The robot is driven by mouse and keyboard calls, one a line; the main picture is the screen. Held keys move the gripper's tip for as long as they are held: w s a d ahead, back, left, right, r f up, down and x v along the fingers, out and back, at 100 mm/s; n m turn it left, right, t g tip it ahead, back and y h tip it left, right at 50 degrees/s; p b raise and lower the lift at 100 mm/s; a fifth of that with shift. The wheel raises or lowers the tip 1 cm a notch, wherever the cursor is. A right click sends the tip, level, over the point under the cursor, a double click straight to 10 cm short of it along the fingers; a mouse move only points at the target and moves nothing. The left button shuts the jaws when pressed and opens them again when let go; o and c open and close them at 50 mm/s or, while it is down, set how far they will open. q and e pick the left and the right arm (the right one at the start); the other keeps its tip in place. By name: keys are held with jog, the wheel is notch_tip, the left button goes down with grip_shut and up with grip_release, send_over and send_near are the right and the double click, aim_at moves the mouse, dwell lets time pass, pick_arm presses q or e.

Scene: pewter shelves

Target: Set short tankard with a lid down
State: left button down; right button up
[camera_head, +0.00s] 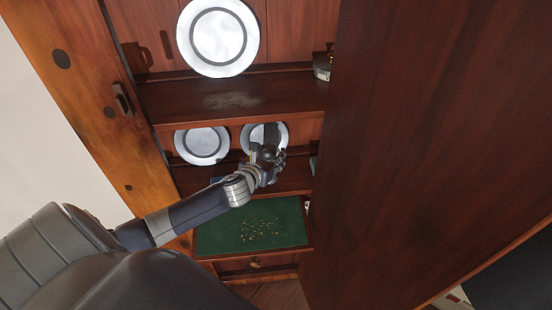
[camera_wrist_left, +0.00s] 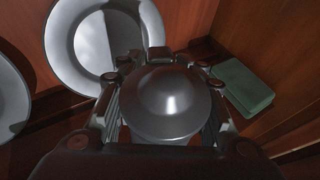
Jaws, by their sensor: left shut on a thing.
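The short tankard with a lid (camera_wrist_left: 166,98) shows in the left wrist view as a grey metal body with a domed lid, seen from above. My left gripper (camera_wrist_left: 163,112) is shut around it, with a finger on each side. In the head view my left gripper (camera_head: 268,160) reaches into the cupboard at the lower shelf (camera_head: 292,178), in front of a pewter plate (camera_head: 278,130). The tankard's base is hidden, so I cannot tell whether it touches the shelf. My right gripper is in neither view.
Another pewter plate (camera_head: 202,146) stands left on the lower shelf, and a larger one (camera_head: 220,36) above. A green box (camera_wrist_left: 240,86) lies right of the tankard. A pewter pot (camera_head: 322,66) sits on the upper shelf. A wooden panel (camera_head: 420,130) blocks the right; a green surface (camera_head: 225,222) lies below.

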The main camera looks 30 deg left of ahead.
aim_at(270, 160)
pick_arm(q)
jog(key=shift+w, duration=1)
jog(key=shift+f, duration=0.25)
jog(key=shift+f+b, duration=0.3)
jog(key=shift+f, duration=1.3)
jog(key=c, duration=0.9)
grip_release()
jog(key=shift+o, duration=0.2)
jog(key=shift+s, duration=0.15)
jog(key=v, duration=1.2)
jog(key=shift+p, duration=0.35)
jog(key=shift+a, duration=0.1)
